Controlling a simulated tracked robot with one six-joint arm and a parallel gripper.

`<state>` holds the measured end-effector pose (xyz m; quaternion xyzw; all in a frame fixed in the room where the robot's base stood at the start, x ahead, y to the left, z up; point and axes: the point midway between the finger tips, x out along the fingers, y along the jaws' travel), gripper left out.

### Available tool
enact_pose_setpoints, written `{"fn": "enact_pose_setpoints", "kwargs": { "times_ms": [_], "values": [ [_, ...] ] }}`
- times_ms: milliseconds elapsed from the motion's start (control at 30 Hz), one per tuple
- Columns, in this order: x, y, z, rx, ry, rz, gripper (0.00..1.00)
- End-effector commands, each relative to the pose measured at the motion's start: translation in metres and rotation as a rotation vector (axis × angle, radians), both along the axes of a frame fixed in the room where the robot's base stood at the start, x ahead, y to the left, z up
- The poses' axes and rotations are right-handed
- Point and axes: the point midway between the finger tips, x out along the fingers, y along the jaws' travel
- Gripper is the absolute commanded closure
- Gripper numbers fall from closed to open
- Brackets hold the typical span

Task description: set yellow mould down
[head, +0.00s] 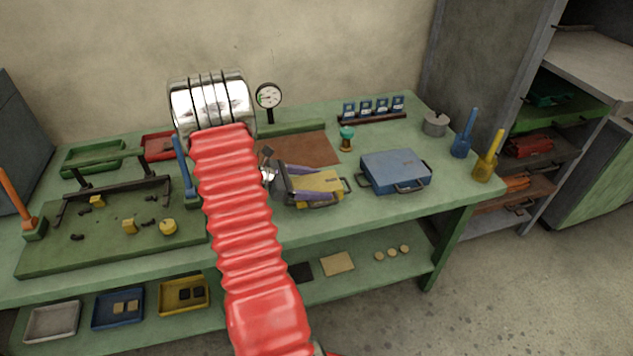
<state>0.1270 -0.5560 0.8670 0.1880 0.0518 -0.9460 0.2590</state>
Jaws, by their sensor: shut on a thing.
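The yellow mould (327,184) is a flat block with dark handles, near the front middle of the green bench (400,205). My gripper (312,183) has purple fingers, one along the mould's far side and one along its near side, and is shut on it. The mould looks about level. I cannot tell whether its underside touches the bench top or hangs just above it. The mould's left end is partly hidden by my gripper's body.
A blue mould (395,168) lies close to the right. A brown mat (298,150) lies behind, with a dial gauge (268,97) and a small teal-topped object (347,137) near it. Blue (464,137) and yellow (488,158) handled tools stand at the right end. A green fixture board (60,250) fills the left.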

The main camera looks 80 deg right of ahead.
Motion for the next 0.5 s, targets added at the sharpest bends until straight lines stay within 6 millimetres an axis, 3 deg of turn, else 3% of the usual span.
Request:
{"fn": "enact_pose_setpoints", "kwargs": {
  "times_ms": [200, 500],
  "values": [
    [0.000, -0.001, -0.019, -0.004, 0.002, 0.000, 0.92],
    [0.000, -0.001, -0.022, -0.004, 0.001, 0.000, 0.92]
  ]
}}
